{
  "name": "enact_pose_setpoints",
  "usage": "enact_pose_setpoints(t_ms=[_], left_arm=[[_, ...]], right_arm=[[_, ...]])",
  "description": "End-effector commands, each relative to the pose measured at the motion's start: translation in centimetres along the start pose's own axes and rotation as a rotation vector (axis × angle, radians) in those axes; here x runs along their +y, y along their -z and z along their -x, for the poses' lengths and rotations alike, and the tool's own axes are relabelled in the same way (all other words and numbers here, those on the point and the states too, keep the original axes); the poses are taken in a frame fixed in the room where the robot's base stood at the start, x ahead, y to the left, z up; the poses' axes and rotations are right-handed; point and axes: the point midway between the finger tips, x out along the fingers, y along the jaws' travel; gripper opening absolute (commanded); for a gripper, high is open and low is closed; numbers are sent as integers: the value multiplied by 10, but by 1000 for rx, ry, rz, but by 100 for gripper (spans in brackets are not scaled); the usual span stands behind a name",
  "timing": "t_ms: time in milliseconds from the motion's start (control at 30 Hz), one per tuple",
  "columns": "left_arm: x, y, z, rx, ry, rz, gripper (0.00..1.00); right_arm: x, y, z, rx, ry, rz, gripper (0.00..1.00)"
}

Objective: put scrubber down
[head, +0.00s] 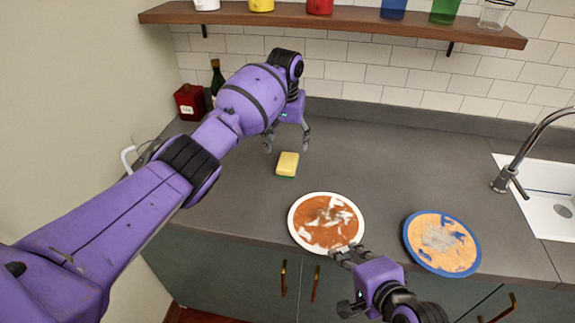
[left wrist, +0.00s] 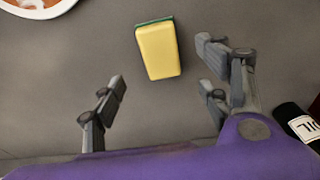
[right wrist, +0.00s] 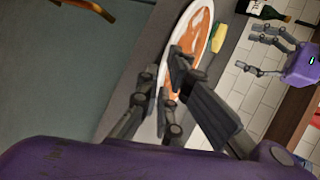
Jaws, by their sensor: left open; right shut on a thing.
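The scrubber, a yellow sponge (head: 287,163) with a green underside, lies on the grey counter behind the white-rimmed plate. In the left wrist view the scrubber (left wrist: 158,50) sits just beyond the gap between the fingers. My left gripper (head: 287,144) is open and empty, just behind the scrubber and apart from it. My right gripper (head: 348,253) is shut on the front edge of the white-rimmed plate (head: 294,226), which has brown and white smears. In the right wrist view this plate (right wrist: 172,38) is between the finger ends; the exact contact is partly hidden.
A blue-rimmed dirty plate (head: 411,248) lies to the right. The sink (head: 548,215) and tap (head: 505,178) are at the far right. A red canister (head: 190,102) and dark bottle (head: 217,77) stand at the back left. A wooden shelf (head: 340,20) holds several cups.

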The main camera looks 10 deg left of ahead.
Motion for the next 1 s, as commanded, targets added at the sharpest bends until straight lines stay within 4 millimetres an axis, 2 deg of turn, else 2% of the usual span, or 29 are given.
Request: enact_pose_setpoints(t_ms=[100, 367, 600, 733, 967, 1000], left_arm=[[0, -1, -21, -3, 1, 0, 69], [0, -1, -42, -1, 0, 1, 69], [-1, -3, -77, -2, 0, 1, 69], [-1, -2, -86, 1, 0, 0, 69], [-1, -2, -87, 1, 0, 0, 69], [-1, -2, -87, 1, 0, 0, 64]], right_arm=[[3, 0, 0, 1, -7, 0, 0], [3, 1, 0, 1, -7, 0, 0], [3, 1, 0, 2, -6, 0, 0], [3, 1, 0, 2, -7, 0, 0], [3, 1, 0, 2, -7, 0, 0], [3, 1, 0, 2, -7, 0, 0]])
